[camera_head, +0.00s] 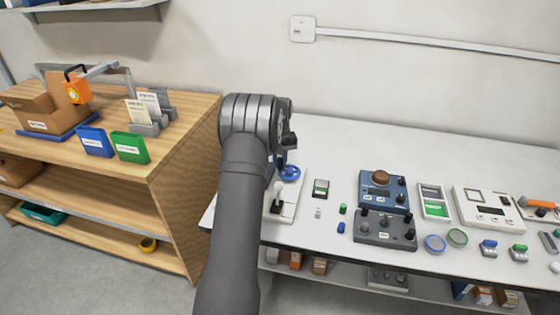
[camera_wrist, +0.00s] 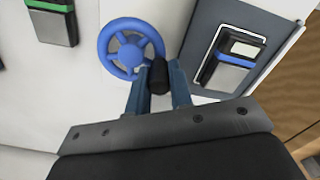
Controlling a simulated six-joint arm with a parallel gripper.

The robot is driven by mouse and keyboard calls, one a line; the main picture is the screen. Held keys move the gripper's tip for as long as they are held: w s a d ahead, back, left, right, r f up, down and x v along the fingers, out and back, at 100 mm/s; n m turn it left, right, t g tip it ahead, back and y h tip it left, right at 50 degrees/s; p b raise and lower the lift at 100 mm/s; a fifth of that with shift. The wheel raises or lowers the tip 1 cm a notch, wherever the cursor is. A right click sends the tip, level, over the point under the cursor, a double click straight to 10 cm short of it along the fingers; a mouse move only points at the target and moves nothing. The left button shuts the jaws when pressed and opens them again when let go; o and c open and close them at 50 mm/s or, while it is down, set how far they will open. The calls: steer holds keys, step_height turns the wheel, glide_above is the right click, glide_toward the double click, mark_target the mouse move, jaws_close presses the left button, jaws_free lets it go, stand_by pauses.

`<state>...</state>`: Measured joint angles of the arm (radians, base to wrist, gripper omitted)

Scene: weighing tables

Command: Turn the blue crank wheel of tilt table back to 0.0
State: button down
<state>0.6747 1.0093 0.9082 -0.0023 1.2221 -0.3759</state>
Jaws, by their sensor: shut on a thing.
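The blue crank wheel (camera_wrist: 130,48) shows in the wrist view, a spoked ring with a round hub. It also shows in the head view (camera_head: 290,174), just right of my arm's end and partly hidden. My gripper (camera_wrist: 158,78) is shut on the wheel's black crank handle (camera_wrist: 158,75), with one finger on each side of it. Right of the wheel in the wrist view is a dark grey plate (camera_wrist: 215,20) bearing a small block with a pale window and a blue band (camera_wrist: 230,58). I cannot read any tilt value.
A small green-banded device (camera_wrist: 52,20) lies left of the wheel. In the head view, a blue instrument (camera_head: 384,190), a grey control box (camera_head: 385,230) and a white scale (camera_head: 487,210) stand right along the white table (camera_head: 330,140). A wooden shelf (camera_head: 185,130) stands left.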

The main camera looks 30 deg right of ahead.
steer(key=c, duration=1.3)
jaws_free()
steer(key=shift+r, duration=0.1)
step_height(320, 180, up, 17)
steer(key=shift+r, duration=0.15)
step_height(320, 180, down, 18)
steer(key=shift+r, duration=0.25)
